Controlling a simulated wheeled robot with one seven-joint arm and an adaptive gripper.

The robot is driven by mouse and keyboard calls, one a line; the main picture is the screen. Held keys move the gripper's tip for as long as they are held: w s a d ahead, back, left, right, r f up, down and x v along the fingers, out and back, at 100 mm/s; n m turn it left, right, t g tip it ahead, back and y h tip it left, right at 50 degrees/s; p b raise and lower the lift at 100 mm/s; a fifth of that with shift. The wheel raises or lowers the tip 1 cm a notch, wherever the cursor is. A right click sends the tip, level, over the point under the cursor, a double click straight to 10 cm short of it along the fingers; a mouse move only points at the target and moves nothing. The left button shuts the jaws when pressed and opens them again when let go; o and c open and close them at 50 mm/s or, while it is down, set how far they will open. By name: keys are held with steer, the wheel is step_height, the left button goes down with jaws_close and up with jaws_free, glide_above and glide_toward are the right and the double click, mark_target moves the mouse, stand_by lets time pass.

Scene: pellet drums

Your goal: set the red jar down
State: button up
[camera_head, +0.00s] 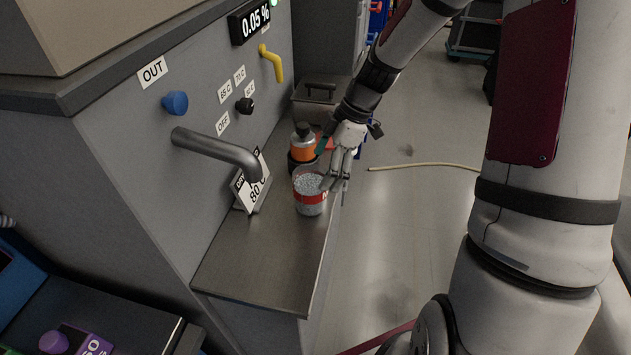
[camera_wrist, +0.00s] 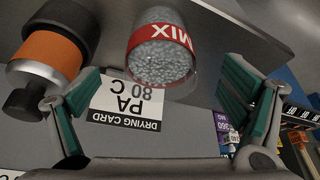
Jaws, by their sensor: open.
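The red jar (camera_head: 309,198) is a clear jar of grey pellets with a red band. It stands upright on the steel shelf (camera_head: 262,262). In the wrist view the jar (camera_wrist: 160,57) shows the word MIX on its band. My gripper (camera_head: 338,172) is beside the jar on its right in the head view. In the wrist view my gripper (camera_wrist: 162,78) is open, with a gap between the jar and each finger. I see nothing held. The near finger hides a little of the jar's right side in the head view.
An orange bottle with a black cap (camera_head: 303,145) stands just behind the jar. A drying card (camera_head: 252,183) leans by the wall, left of the jar. A metal spout (camera_head: 220,150) overhangs the shelf. The shelf's front part is clear.

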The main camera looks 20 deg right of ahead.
steer(key=s+a+r+m+t+h, duration=0.1)
steer(key=s+r+m+h, duration=0.1)
steer(key=s+r+m, duration=0.5)
steer(key=s+a+r+m+t+h, duration=0.15)
steer(key=s+r, duration=0.25)
steer(key=r, duration=0.6)
steer(key=s+r+m+t, duration=0.1)
steer(key=s+r+m, duration=0.1)
steer(key=s, duration=0.3)
steer(key=s+r+m+t, duration=0.1)
steer(key=s+r+m, duration=0.2)
steer(key=s+m, duration=0.2)
steer(key=shift+s+a+h, duration=0.4)
steer(key=shift+s+h, duration=0.05)
steer(key=shift+s, duration=0.2)
